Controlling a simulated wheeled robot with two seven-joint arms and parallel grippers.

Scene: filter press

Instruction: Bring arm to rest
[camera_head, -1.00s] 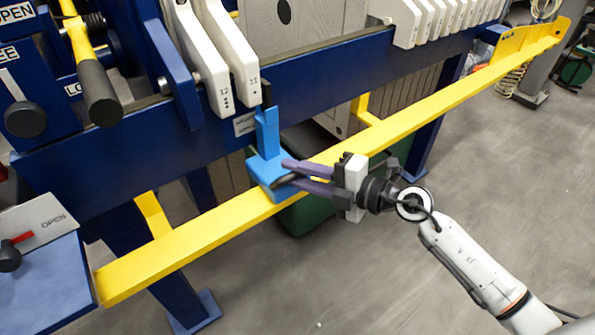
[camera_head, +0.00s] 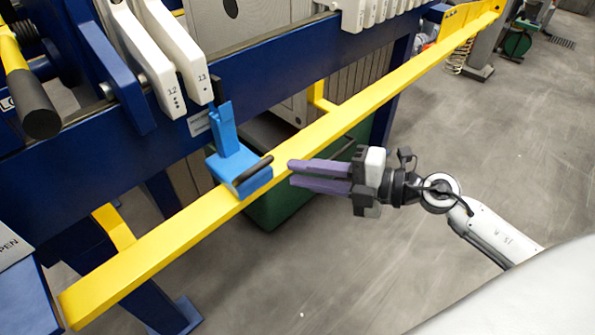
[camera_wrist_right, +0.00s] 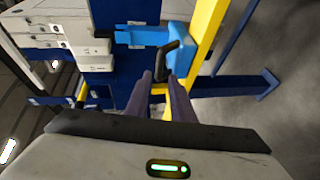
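My right gripper (camera_head: 318,176) is open and empty in the head view, its two purple fingers pointing left. It is just right of a blue tool (camera_head: 240,168) with a black handle, apart from it. The blue tool rests on the yellow rail (camera_head: 340,117), its upright part against the blue beam below the white plates. In the right wrist view the two fingers (camera_wrist_right: 161,95) stand apart with a gap between them, and the blue tool (camera_wrist_right: 150,37) with its black handle lies beyond the tips. My left gripper is not in view.
A yellow lever with a black grip (camera_head: 35,105) is at upper left. A green bin (camera_head: 285,205) stands below the rail.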

